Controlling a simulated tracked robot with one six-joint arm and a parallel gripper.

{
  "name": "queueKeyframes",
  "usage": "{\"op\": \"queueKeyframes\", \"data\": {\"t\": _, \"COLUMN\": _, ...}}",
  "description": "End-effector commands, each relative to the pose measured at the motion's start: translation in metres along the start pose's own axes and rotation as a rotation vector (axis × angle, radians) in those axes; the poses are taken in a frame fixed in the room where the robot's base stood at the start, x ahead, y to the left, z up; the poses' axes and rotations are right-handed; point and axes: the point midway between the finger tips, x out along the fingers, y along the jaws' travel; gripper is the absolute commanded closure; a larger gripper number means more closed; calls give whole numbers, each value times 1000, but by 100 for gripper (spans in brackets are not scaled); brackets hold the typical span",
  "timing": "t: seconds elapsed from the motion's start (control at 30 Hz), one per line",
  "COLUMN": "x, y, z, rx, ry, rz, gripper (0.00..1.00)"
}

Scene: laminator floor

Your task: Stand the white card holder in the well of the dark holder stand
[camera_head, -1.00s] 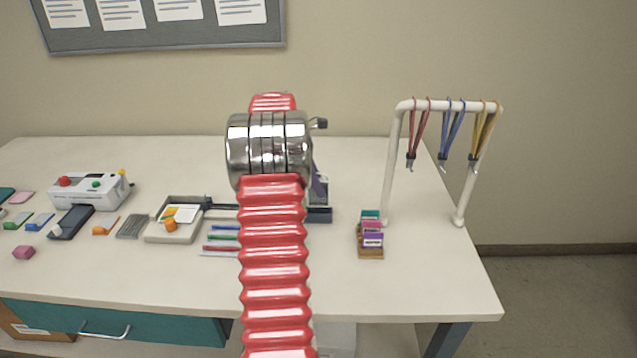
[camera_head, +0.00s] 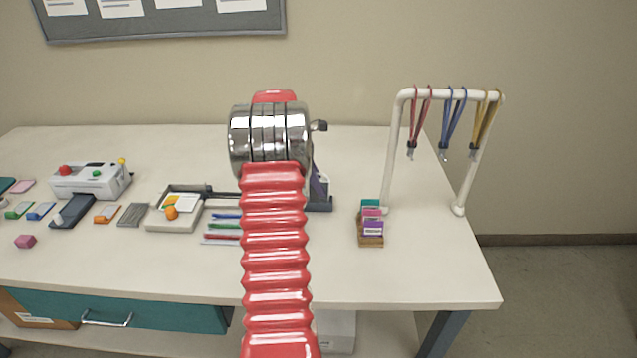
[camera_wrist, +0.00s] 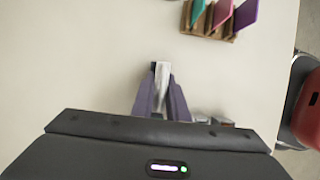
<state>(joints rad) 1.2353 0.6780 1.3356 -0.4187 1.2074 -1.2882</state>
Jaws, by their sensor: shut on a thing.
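The white card holder (camera_wrist: 162,78) shows in the wrist view as a narrow pale piece between my gripper's two purple fingers. My gripper (camera_wrist: 162,92) is shut on it. In the head view my red arm and chrome wrist hide the card holder and most of my gripper; only a purple finger (camera_head: 319,186) shows at the right of the wrist. A dark block, which looks like the holder stand (camera_head: 320,204), shows beside and below that finger, partly behind my arm. Its well is hidden, and I cannot tell whether the card holder touches it.
A wooden rack (camera_head: 371,241) with coloured cards stands right of my arm, before a white lanyard frame (camera_head: 398,150). Coloured pens (camera_head: 225,228), a grey tray (camera_head: 172,221) and a white laminator (camera_head: 90,181) lie left. The table front right is clear.

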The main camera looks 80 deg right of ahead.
Motion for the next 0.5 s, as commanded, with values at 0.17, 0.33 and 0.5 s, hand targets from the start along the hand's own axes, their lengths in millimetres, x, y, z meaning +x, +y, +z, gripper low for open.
{"op": "queueKeyframes", "data": {"t": 0.17, "x": 4, "y": 0, "z": -2, "rx": 0, "ry": 0, "rz": 0, "gripper": 100}}
{"op": "queueKeyframes", "data": {"t": 0.33, "x": 5, "y": 0, "z": -2, "rx": 0, "ry": 0, "rz": 0, "gripper": 100}}
{"op": "queueKeyframes", "data": {"t": 0.5, "x": 5, "y": 0, "z": -2, "rx": 0, "ry": 0, "rz": 0, "gripper": 100}}
